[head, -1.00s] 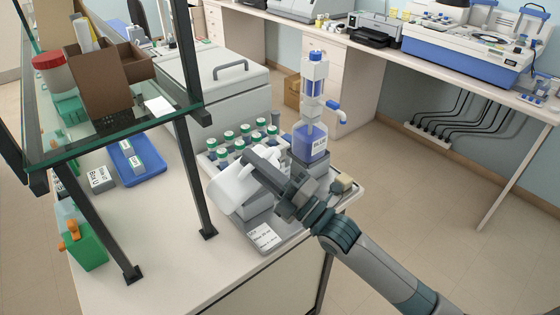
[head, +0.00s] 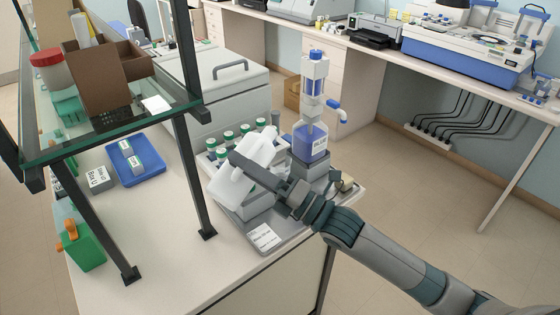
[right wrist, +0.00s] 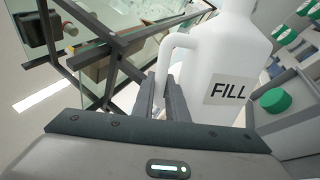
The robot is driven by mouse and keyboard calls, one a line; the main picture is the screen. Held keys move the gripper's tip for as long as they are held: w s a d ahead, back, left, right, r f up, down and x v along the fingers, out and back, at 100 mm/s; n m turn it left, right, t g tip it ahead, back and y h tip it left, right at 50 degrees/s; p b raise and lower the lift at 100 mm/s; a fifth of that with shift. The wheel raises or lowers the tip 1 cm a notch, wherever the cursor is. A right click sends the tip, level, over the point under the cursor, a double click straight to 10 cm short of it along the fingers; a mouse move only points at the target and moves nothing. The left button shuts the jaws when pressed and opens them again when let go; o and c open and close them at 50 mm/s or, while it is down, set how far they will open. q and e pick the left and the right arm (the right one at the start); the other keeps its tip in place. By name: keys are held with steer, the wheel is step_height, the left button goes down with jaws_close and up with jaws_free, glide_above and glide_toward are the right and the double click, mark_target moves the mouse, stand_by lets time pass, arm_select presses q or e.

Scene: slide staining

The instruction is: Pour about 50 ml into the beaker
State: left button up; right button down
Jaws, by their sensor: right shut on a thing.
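A white jug (head: 230,187) with a loop handle is held tilted over the near right corner of the bench. In the right wrist view the jug (right wrist: 215,65) carries a "FILL" label, and its handle runs down between my fingers. My right gripper (head: 245,167) is shut on that handle; it also shows in the right wrist view (right wrist: 164,98). The gripper covers part of the jug in the head view. I cannot make out a beaker or any stream of liquid. My left gripper is not in view.
A blue dispenser bottle (head: 311,142) stands right behind the jug, close to my gripper. Green-capped bottles (head: 228,137) stand behind it. A grey tray (head: 285,238) with a label card lies below. A black shelf post (head: 192,180) rises to the left.

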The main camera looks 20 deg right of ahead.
mark_target(246, 178)
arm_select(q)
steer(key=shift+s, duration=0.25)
arm_select(e)
steer(key=shift+r+n, duration=0.25)
steer(key=shift+n, duration=0.25)
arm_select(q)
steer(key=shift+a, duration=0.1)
arm_select(e)
steer(key=shift+n+g, duration=0.4)
stand_by(1.0)
